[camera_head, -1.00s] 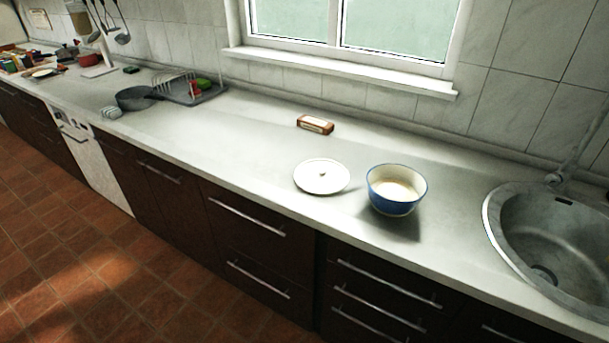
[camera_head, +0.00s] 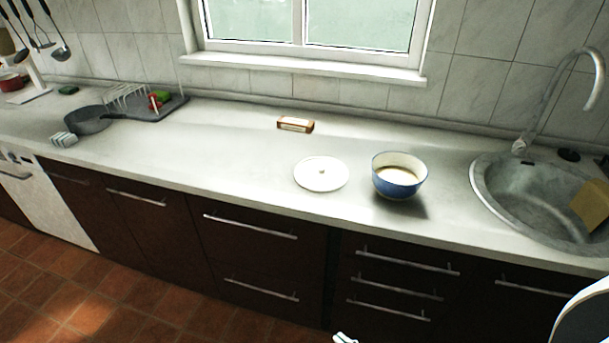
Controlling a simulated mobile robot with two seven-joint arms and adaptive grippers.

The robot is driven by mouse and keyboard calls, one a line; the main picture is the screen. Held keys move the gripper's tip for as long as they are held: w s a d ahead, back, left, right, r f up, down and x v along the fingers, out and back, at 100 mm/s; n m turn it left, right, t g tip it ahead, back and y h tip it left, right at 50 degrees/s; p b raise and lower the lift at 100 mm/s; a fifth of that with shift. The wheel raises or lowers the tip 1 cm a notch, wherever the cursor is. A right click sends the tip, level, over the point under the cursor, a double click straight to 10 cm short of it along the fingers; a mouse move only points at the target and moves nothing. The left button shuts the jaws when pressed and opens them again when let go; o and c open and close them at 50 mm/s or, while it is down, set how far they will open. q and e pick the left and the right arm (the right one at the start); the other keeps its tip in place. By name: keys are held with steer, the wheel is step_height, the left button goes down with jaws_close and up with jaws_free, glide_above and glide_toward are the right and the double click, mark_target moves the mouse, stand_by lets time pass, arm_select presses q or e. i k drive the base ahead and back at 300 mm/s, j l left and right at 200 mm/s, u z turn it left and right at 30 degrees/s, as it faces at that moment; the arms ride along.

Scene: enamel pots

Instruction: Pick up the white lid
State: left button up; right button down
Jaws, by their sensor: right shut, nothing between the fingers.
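The white lid (camera_head: 321,174) lies flat on the grey counter, knob up, in the middle of the head view. Just right of it, apart from it, stands a blue enamel pot (camera_head: 399,177) with a pale inside and no lid on it. Only a small tip of my right gripper (camera_head: 344,339) shows at the bottom edge, low in front of the drawers and well away from the lid. It is shut and empty. My left gripper is not in view.
A brown-and-white block (camera_head: 295,124) lies behind the lid. A sink (camera_head: 540,205) with a tall tap is at the right. A grey pan (camera_head: 88,120) and a dish rack (camera_head: 150,103) stand at the left. The counter (camera_head: 215,150) left of the lid is clear.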

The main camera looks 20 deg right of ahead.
mark_target(317, 174)
steer(key=j+z, duration=0.25)
steer(key=z, duration=0.2)
steer(key=j+z, duration=0.25)
steer(key=z, duration=0.25)
